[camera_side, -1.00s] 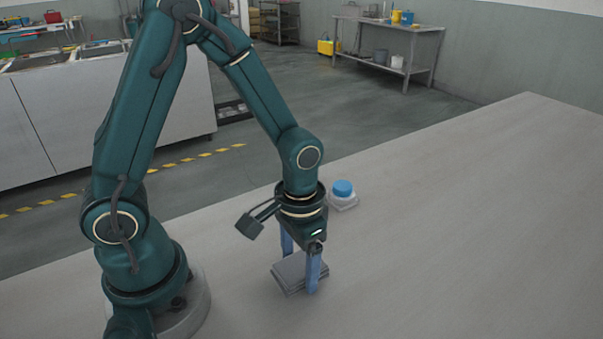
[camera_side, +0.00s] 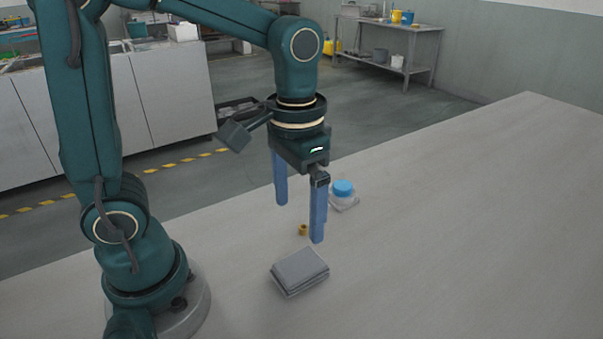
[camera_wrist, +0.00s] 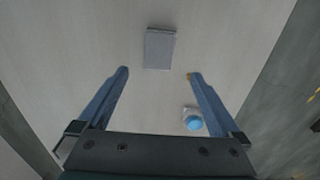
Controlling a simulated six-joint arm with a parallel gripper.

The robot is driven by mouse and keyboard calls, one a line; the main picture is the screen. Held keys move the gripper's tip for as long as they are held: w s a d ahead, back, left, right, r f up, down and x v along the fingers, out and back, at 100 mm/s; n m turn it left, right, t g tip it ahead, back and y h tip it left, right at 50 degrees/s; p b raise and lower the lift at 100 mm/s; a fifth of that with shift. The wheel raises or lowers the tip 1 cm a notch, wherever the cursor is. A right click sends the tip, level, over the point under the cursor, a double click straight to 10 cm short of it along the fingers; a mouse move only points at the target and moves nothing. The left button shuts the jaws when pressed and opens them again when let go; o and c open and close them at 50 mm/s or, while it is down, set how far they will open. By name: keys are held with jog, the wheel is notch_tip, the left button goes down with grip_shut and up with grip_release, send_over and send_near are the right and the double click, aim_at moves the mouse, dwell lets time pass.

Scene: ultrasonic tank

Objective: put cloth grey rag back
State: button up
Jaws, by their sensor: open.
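The grey rag (camera_side: 300,270) is a folded, layered square lying flat on the pale table in the side view. It also shows in the wrist view (camera_wrist: 159,48), ahead of the fingertips. My gripper (camera_side: 299,222) has two blue fingers spread wide apart with nothing between them. It hangs above the table, up and behind the rag in the side view, and does not touch it. In the wrist view my gripper (camera_wrist: 158,72) is open and empty.
The table to the right is clear.

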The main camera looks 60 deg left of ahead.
jog(key=s+a+r+t, duration=0.1)
jog(key=s+r+t, duration=0.2)
jog(key=s+t, duration=0.2)
jog(key=shift+s+a+t, duration=0.25)
jog(key=shift+a+t, duration=0.05)
jog(key=shift+a, duration=0.1)
dwell(1.1)
